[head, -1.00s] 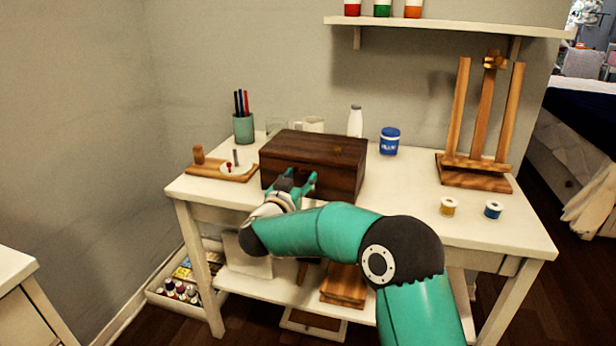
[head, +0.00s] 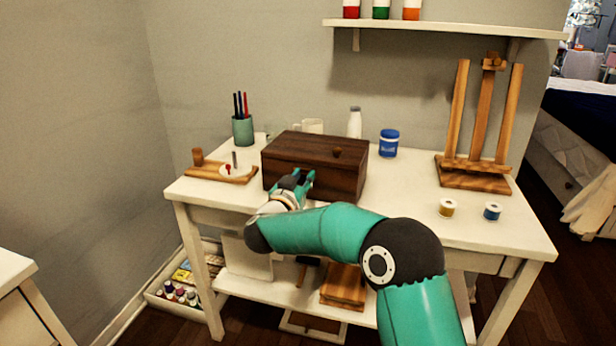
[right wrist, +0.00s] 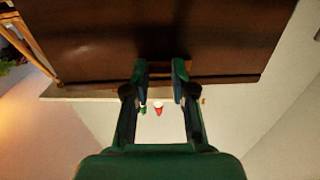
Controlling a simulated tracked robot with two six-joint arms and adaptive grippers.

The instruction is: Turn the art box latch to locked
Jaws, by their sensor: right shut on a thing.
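The art box (head: 335,181) is a dark brown wooden box with a closed lid, standing on the white desk. My right gripper (head: 303,176) is at the box's front face, left of its middle. In the right wrist view the gripper (right wrist: 161,69) has its fingertips against the box (right wrist: 90,42), shut on a small brown piece, which appears to be the latch (right wrist: 160,67). The fingers hide most of it, and its angle cannot be told. My left gripper is not in view.
On the desk (head: 420,232) stand a pen cup (head: 243,130), a wooden peg board (head: 205,172), a white bottle (head: 355,122), a blue jar (head: 389,143), an easel (head: 476,176) and two small pots (head: 447,208). The front right of the desk is mostly clear.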

